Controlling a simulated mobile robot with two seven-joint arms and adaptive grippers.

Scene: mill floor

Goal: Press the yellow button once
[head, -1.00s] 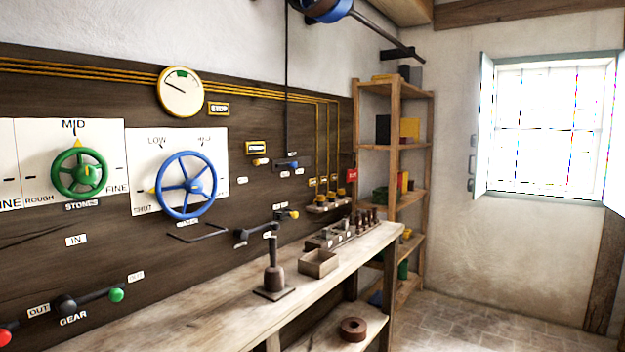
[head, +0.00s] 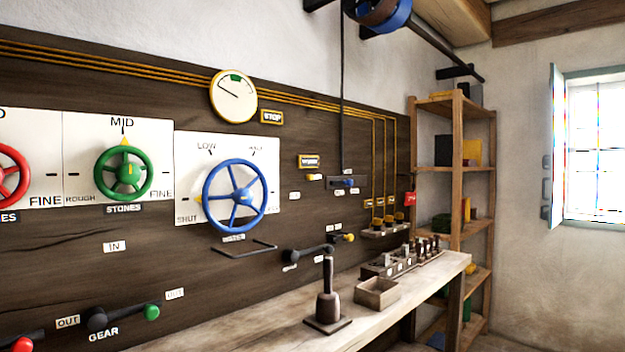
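A small pale-yellow knob or button (head: 314,177) sticks out of the dark wall panel (head: 60,260), just below a yellow-framed sign (head: 308,161). Several small yellow-topped pieces (head: 378,221) stand on a little ledge at the panel's right end; they are too small to tell whether they are buttons. A yellow knob (head: 349,237) sits at the end of a dark lever below the pale-yellow knob. Neither of my grippers is in view.
Blue (head: 234,195), green (head: 123,173) and red (head: 8,174) handwheels are on the panel. A wooden bench (head: 375,308) runs below it, with a dark upright lever (head: 327,295) and an open box (head: 377,293). Wooden shelves (head: 456,165) stand at the right.

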